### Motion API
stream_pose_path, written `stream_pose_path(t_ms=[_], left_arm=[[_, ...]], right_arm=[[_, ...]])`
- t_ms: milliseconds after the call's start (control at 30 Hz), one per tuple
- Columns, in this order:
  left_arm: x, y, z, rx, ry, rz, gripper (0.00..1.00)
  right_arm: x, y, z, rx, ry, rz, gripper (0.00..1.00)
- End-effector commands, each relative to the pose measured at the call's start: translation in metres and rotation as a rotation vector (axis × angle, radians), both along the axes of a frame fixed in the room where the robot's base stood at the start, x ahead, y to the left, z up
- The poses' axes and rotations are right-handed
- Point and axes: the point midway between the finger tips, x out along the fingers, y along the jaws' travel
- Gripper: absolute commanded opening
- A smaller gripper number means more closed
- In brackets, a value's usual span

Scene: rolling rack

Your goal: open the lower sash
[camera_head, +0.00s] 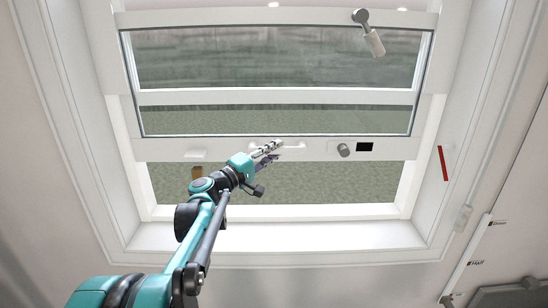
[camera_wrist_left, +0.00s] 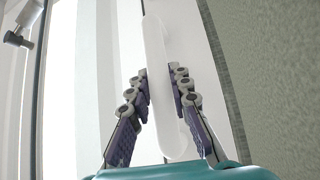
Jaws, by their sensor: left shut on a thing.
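The lower sash (camera_head: 320,147) is a white-framed glass panel in the window. It is raised, with an open gap under its bottom rail. A white bar handle (camera_head: 292,147) sits on that rail. My left gripper (camera_head: 270,149) is at the left part of the handle. In the left wrist view, the gripper (camera_wrist_left: 160,88) has its fingers closed on both sides of the white handle (camera_wrist_left: 155,45). The fingers partly cover the handle. My right gripper is in neither view.
A round knob (camera_head: 344,150) and a black panel (camera_head: 365,147) are on the rail right of the handle. A grey-and-white latch (camera_head: 370,35) hangs at the upper right. A red strip (camera_head: 443,163) marks the right jamb. A scale labelled "Half" (camera_head: 468,264) is at the lower right. The sill (camera_head: 280,236) is clear.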

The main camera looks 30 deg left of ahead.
Motion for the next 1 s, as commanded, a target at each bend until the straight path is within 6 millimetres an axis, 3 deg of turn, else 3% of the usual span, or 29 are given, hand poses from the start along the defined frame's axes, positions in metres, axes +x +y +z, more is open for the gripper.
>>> stream_pose_path(t_ms=[33, 133, 467, 500, 567, 867, 1000], left_arm=[[0.000, 0.001, 0.015, -0.002, -0.001, 0.002, 0.00], [0.000, 0.000, 0.026, -0.003, -0.002, 0.001, 0.00], [0.000, 0.000, 0.026, -0.002, -0.001, 0.002, 0.00], [0.000, 0.000, 0.026, -0.002, -0.001, 0.002, 0.30], [0.000, 0.000, 0.026, -0.002, -0.001, 0.002, 0.41], [-0.001, 0.001, 0.026, -0.002, -0.001, 0.002, 0.41], [-0.014, 0.005, 0.024, -0.001, 0.000, 0.004, 0.41]], right_arm=[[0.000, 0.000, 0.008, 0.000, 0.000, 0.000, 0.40], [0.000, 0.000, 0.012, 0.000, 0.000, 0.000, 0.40], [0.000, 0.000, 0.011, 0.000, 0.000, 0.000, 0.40], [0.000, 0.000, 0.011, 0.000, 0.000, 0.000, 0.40], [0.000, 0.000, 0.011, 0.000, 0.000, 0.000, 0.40], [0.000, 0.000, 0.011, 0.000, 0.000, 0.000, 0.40], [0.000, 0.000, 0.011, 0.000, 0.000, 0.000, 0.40]])
